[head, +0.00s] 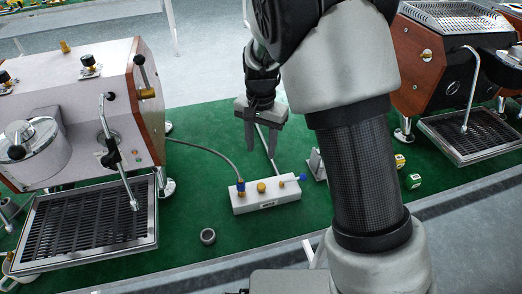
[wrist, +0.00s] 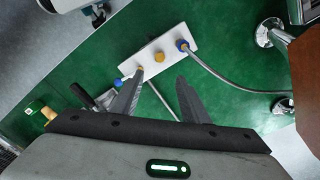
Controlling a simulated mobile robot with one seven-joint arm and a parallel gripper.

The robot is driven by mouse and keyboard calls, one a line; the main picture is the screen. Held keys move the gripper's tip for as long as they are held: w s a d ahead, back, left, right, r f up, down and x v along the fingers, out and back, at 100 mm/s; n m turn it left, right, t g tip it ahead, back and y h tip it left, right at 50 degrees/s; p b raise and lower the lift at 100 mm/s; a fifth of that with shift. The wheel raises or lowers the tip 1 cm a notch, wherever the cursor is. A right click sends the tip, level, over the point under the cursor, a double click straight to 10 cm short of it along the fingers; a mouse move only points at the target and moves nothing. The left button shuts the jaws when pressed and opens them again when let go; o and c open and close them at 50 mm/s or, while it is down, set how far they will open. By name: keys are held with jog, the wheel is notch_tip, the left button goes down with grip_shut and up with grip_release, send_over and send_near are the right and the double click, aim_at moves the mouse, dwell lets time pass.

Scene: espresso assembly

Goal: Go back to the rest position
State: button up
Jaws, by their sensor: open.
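My gripper (head: 260,150) is open and empty. In the head view it hangs with its fingers pointing down, beyond a white block (head: 266,195) with brass and blue fittings on the green mat. In the wrist view the fingertips of my gripper (wrist: 158,82) show apart, with nothing between them but green mat and a thin line. The white block (wrist: 158,55) lies past the fingertips there; one fingertip overlaps its near edge in the picture. I cannot tell the exact height of the fingers above the mat.
A white espresso machine (head: 95,100) with a drip tray (head: 85,225) stands left. A wood-sided machine (head: 430,70) with its drip tray (head: 475,135) stands right. A hose (head: 215,152) runs to the block. A small grey ring (head: 208,236) and small cubes (head: 413,181) lie on the mat.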

dwell(0.4)
jog(key=s+d+r+n+t+y, duration=0.1)
jog(key=s+d+r, duration=0.3)
jog(key=r, duration=0.6)
jog(key=s+d+r+n+t, duration=0.1)
jog(key=s+d+r+t, duration=0.1)
jog(key=s+d+r, duration=0.3)
jog(key=s+d+r+n+t+h, duration=0.1)
jog(key=s+d+r+n, duration=0.15)
jog(key=s, duration=0.55)
jog(key=s+d+r+n+t, duration=0.1)
jog(key=s+d+r+t, duration=0.1)
jog(key=s+d+r, duration=0.3)
notch_tip(320, 180, up, 10)
jog(key=a+p, duration=0.2)
jog(key=p, duration=1)
jog(key=shift+s+r, duration=0.2)
jog(key=shift+s, duration=0.15)
jog(key=shift+m, duration=0.25)
jog(key=shift+a, duration=0.15)
